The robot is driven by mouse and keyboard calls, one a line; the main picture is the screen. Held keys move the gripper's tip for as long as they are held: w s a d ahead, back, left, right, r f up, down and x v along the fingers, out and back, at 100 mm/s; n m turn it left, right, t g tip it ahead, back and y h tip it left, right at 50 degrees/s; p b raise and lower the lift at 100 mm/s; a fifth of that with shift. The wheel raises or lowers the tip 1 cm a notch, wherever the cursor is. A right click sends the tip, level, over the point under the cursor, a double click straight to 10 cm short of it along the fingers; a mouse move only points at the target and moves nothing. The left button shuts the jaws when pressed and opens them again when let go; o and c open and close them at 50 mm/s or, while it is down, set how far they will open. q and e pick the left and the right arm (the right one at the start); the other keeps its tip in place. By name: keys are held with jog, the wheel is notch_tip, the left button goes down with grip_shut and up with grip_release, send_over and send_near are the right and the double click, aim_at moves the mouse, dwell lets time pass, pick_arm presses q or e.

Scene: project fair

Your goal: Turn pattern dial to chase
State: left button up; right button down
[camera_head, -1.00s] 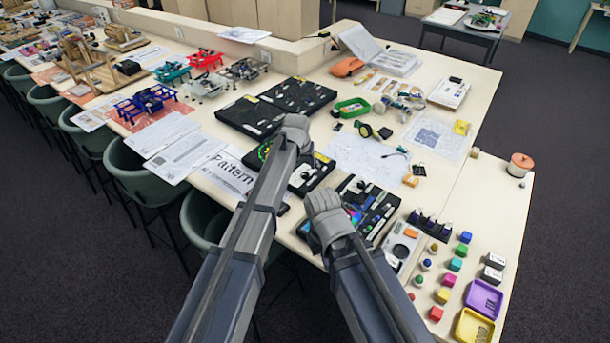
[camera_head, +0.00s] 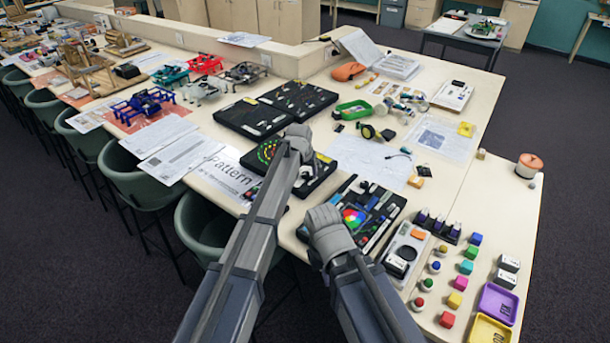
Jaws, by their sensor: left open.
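A black board (camera_head: 322,184) with a ring of coloured lights (camera_head: 266,151) lies on the table beside a white sheet printed "Pattern" (camera_head: 220,172). My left gripper (camera_head: 303,146) is over this board and covers its middle. The dial itself I cannot make out; the gripper may hide it. The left gripper is open, and I cannot tell whether it touches the board. My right gripper (camera_head: 322,218) is nearer the table's front edge, beside a second black board with a colour wheel (camera_head: 353,216). Its fingers cannot be made out clearly.
Black tool cases (camera_head: 254,118) lie behind the board. A green tray (camera_head: 353,110) and a black and yellow item (camera_head: 369,131) stand to its right. Coloured blocks (camera_head: 465,267) and a purple tray (camera_head: 497,303) fill the right corner. Green chairs (camera_head: 140,185) line the left edge.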

pick_arm(q)
grip_shut()
dwell(0.4)
jog(key=shift+m, duration=0.3)
jog(key=m, duration=0.1)
jog(key=m+h, duration=0.1)
jog(key=shift+a+m+g, duration=0.2)
jog(key=shift+m+g, duration=0.1)
jog(key=shift+m, duration=0.1)
jog(key=shift+w+a+m+g+h, duration=0.1)
jog(key=shift+m+g+h, duration=0.3)
jog(key=shift+m, duration=0.9)
jog(key=shift+w+m+g+h, duration=0.15)
jog(key=shift+m+h, duration=0.35)
jog(key=shift+m, duration=0.8)
jog(key=shift+s, duration=0.1)
